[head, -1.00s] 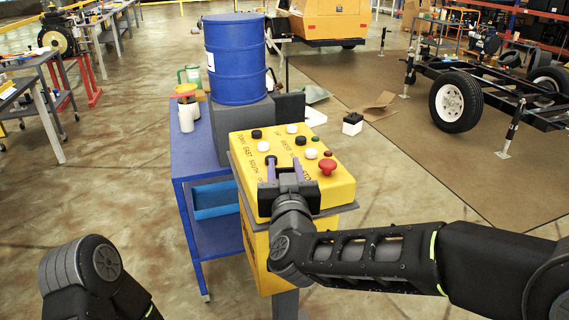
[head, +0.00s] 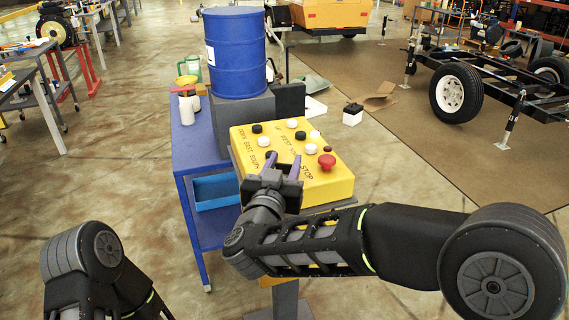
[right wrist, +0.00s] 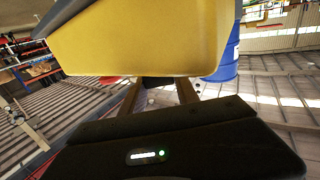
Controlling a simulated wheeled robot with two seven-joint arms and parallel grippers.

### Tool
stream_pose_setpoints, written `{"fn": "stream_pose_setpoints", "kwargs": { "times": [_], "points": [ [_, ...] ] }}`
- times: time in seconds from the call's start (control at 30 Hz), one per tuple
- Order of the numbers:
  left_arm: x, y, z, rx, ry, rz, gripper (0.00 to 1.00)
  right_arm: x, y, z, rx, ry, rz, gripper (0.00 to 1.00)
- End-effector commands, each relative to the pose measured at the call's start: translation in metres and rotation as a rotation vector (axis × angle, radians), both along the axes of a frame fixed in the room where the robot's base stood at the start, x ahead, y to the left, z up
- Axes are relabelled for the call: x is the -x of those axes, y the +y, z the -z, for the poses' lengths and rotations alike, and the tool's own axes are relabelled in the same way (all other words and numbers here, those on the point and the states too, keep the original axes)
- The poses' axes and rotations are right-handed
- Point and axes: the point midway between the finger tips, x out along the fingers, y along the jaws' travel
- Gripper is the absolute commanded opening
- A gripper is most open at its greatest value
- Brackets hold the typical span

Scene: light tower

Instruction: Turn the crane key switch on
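The yellow control box (head: 335,185) stands in front of me, with black and white buttons and a red mushroom button (head: 326,162) on its top. I cannot make out the crane key switch; the gripper covers part of the panel's near side. My right gripper (head: 283,158) is at the panel's near edge, with its two purple fingers apart. In the right wrist view the fingers (right wrist: 158,94) are also apart below the yellow box (right wrist: 140,45). A small dark part shows between them, but I cannot tell what it is. My left gripper is out of view.
A blue table (head: 190,150) stands left of the box, with a blue drum (head: 236,60) on a grey block. A trailer frame with a wheel (head: 455,92) is at the back right. Floor is free right of the box.

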Motion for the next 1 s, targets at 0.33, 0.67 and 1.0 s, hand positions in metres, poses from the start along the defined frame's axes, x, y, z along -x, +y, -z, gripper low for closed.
{"fn": "stream_pose_setpoints", "kwargs": {
  "times": [0.33,0.67,1.0],
  "points": [
    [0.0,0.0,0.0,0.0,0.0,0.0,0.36,0.0,0.0,0.0,-0.001,0.0,0.0,0.58],
    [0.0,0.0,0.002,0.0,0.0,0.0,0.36,0.01,0.003,0.001,0.0,0.001,-0.001,0.58],
    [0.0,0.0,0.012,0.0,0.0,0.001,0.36,0.062,0.016,0.002,-0.001,-0.002,-0.004,0.58]
  ]
}}
